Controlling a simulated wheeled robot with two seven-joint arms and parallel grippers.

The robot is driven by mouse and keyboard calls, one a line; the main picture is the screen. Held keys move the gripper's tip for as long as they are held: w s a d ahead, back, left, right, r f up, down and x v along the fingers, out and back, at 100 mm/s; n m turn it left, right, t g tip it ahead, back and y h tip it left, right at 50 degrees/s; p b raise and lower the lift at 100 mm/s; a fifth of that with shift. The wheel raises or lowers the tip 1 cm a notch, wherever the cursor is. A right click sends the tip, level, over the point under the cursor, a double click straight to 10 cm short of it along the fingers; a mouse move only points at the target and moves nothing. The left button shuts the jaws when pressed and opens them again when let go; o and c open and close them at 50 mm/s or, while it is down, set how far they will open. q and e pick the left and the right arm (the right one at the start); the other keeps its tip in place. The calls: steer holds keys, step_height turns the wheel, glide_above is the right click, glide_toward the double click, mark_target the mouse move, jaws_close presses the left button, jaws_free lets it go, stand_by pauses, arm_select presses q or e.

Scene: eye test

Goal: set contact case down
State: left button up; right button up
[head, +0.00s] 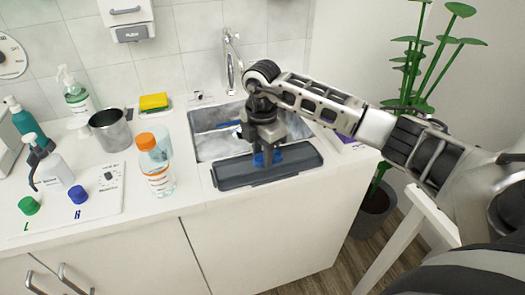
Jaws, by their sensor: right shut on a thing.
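My right gripper (266,150) points down over the dark grey tray (230,178) at the front edge of the sink. It is shut on a small blue thing, which I take to be the contact case (277,157). The fingers hide much of the case, and I cannot tell whether it touches the tray. A green cap (29,205) and a blue cap (78,194) lie by the letters L and R on the white mat (98,205) at the left. My left gripper is not in view.
The sink (207,146) and tap (232,60) are behind the tray. A clear bottle with an orange cap (157,170) stands left of the tray. A metal cup (110,130), a yellow sponge (153,102) and several pump bottles are farther left. Counter between bottle and tray is clear.

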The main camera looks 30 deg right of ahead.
steer(key=o, duration=0.9)
